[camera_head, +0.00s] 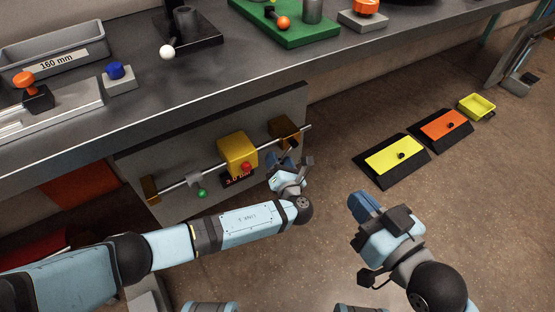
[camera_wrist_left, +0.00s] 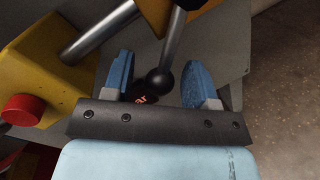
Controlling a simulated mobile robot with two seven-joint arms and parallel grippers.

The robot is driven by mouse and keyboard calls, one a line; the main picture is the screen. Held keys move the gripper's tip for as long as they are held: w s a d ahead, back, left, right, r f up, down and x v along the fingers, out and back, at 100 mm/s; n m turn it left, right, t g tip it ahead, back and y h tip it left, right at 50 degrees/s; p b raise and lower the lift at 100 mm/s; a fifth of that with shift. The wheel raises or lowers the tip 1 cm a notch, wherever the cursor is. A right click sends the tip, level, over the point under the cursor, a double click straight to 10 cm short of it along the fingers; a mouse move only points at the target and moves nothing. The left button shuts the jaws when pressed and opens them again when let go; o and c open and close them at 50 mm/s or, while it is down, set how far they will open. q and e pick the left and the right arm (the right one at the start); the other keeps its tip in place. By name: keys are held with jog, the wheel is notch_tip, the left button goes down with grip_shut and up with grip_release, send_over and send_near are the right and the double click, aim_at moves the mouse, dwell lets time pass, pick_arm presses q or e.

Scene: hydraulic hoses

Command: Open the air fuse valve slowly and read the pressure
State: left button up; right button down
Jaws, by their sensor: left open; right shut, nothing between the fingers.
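A grey pipe (camera_head: 176,184) runs across the panel below the bench through a yellow block (camera_head: 237,151) with a red button (camera_head: 247,167). A dark display (camera_head: 236,182) below the block reads about "3.0", its unit unclear. In the left wrist view, a black ball knob (camera_wrist_left: 160,80) sits between the open fingers of my left gripper (camera_wrist_left: 160,62), apparently apart from both. The display shows only "ar" behind it there. My left gripper is also in the head view (camera_head: 294,163), right of the yellow block. My right gripper (camera_head: 363,204) is shut and empty, above the floor.
A brass block (camera_head: 284,131) is at the pipe's right. A green ball (camera_head: 202,194) hangs from a valve at its left. The bench (camera_head: 225,55) carries fittings and a grey bin (camera_head: 50,55). Yellow (camera_head: 392,156) and orange (camera_head: 443,125) pads lie on the floor at right.

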pick_arm(q)
jog(key=shift+c, duration=0.3)
